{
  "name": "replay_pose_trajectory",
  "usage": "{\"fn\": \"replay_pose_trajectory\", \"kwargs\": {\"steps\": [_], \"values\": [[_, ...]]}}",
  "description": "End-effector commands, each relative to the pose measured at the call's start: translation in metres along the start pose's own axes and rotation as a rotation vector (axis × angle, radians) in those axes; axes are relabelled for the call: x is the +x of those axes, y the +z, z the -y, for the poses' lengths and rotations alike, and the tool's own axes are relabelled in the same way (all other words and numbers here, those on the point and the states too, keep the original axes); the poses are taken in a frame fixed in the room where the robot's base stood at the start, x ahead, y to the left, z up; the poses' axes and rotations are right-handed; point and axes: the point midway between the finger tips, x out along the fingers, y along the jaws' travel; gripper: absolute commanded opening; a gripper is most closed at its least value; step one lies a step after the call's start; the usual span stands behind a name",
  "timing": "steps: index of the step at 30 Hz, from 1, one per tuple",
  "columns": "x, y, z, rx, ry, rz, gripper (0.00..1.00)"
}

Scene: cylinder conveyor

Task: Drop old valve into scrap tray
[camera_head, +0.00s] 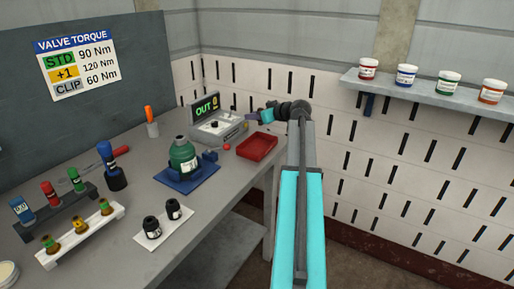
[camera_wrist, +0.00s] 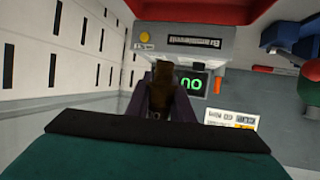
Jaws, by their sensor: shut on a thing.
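My gripper (camera_head: 258,116) is at the far end of my outstretched arm, beyond the red tray in the head view and to the right of the tester. In the wrist view it is shut on a dark brown valve (camera_wrist: 162,85), which stands out between the purple fingers. The valve is hard to make out in the head view. The red scrap tray (camera_head: 257,147) sits at the table's right edge and looks empty. Its red edge (camera_wrist: 200,10) shows along the top of the wrist view. The height of the valve over the table cannot be told.
A grey tester (camera_head: 218,131) with a lit display stands left of my gripper. A green cylinder (camera_head: 183,157) stands in a blue holder. A white rack with several valves (camera_head: 80,225) and two black sockets (camera_head: 152,227) are nearer. A wall shelf (camera_head: 420,90) holds pots at right.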

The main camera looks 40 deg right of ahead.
Motion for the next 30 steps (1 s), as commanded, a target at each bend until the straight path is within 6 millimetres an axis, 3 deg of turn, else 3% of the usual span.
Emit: {"fn": "replay_pose_trajectory", "kwargs": {"steps": [15, 29, 30], "values": [[0.018, 0.041, 0.002, 0.0, -0.002, 0.0, 0.0], [0.021, 0.046, 0.002, -0.001, -0.003, 0.0, 0.0], [0.021, 0.046, 0.002, -0.001, -0.003, 0.0, 0.22]]}}
